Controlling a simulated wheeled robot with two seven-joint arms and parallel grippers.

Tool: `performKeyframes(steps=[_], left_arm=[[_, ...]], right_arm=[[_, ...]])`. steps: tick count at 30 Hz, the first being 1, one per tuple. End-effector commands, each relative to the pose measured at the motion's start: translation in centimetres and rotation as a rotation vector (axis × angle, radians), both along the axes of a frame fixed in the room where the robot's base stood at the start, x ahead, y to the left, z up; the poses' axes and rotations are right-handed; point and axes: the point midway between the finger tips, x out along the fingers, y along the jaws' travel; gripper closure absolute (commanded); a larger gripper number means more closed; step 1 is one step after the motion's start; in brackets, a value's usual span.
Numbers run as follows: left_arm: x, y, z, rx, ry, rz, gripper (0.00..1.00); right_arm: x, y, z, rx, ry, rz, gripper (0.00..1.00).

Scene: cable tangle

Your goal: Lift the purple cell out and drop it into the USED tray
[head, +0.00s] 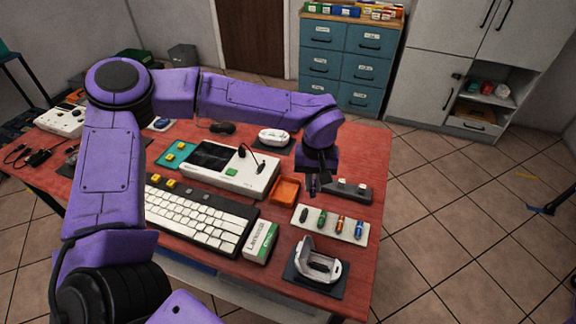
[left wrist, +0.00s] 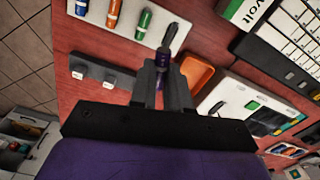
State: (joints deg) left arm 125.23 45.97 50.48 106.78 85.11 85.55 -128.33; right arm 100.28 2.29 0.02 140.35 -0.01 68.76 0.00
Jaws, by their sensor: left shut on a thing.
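My left gripper (head: 314,188) is above the table, just right of the orange tray (head: 285,190) in the head view. It is shut on the purple cell (left wrist: 162,58), which shows between the fingertips (left wrist: 163,70) in the left wrist view; the fingers hide part of it. The orange tray (left wrist: 197,74) also shows beside the fingers there and looks empty. No USED label is readable on it. My right gripper is not in view.
A white rack (head: 330,228) holds green, orange and blue cells, with a dark spot at its left end. A grey block (head: 348,192) stands right of the gripper. A white open device (head: 318,262) lies in front, and a keyboard (head: 200,216) lies to the left.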

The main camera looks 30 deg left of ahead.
Motion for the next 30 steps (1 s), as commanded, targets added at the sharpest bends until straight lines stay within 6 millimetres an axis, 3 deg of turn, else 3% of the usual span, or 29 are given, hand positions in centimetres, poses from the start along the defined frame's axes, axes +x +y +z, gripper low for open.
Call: performKeyframes(steps=[15, 21, 25, 30], left_arm=[[2.5, 7.1, -3.1, 0.001, 0.001, 1.937, 0.99], [3.0, 9.6, -4.1, 0.005, 0.001, 2.587, 0.99], [3.1, 10.5, -4.3, 0.006, 0.001, 2.827, 0.99], [3.1, 10.7, -4.8, 0.008, 0.001, 2.909, 0.99]], right_arm=[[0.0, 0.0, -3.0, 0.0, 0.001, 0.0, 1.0], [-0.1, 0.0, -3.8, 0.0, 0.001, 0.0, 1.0], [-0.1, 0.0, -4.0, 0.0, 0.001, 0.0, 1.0], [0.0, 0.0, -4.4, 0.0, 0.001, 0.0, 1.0]])
